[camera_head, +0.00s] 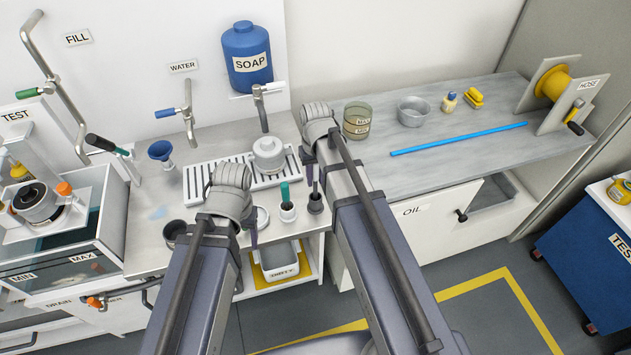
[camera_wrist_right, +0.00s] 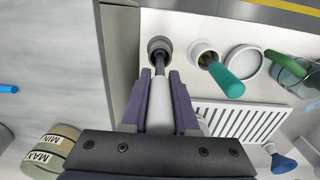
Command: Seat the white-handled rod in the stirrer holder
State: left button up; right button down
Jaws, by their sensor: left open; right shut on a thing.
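My right gripper (camera_wrist_right: 160,85) is shut on the white handle of the rod (camera_wrist_right: 159,108). The rod's dark shaft points into the mouth of a dark grey round holder (camera_wrist_right: 160,46), and the tip is hidden there; I cannot tell how deep it is. In the head view the dark holder (camera_head: 315,204) stands on the counter just below my right gripper (camera_head: 309,172). Beside it, a green-handled rod (camera_head: 285,192) stands in a white holder (camera_head: 287,212). My left gripper (camera_head: 253,236) is open and empty near the counter's front edge, left of the holders.
A slatted drain rack (camera_head: 200,183) with a grey pot (camera_head: 268,154) lies behind the holders. A round white dish (camera_head: 262,216) and a dark cup (camera_head: 174,232) are near the left gripper. The grey worktop (camera_head: 470,145) at right has free room, with a blue rod (camera_head: 458,139) across it.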

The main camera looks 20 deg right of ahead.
jog(key=shift+r, duration=0.1)
jog(key=shift+f+b, duration=0.3)
jog(key=c, duration=0.7)
grip_release()
jog(key=shift+r, duration=0.1)
jog(key=shift+r, duration=0.1)
jog(key=r+p, duration=0.7)
jog(key=p, duration=0.1)
jog(key=shift+w+r, duration=0.35)
jog(key=shift+r, duration=0.05)
jog(key=shift+s+a+f, duration=0.1)
jog(key=shift+s+a, duration=0.1)
jog(key=shift+s, duration=0.05)
jog(key=shift+s+a+f+n+h+b, duration=0.1)
jog(key=shift+s+a+n+h, duration=0.3)
jog(key=shift+s+a, duration=1.65)
jog(key=shift+s+a+f+n+h+b, duration=0.15)
jog(key=shift+s+a+n, duration=0.9)
jog(key=shift+s, duration=1.75)
jog(key=shift+s+a+f+n+h+b, duration=0.15)
jog(key=shift+s+a+n, duration=0.1)
jog(key=shift+s+a, duration=1.9)
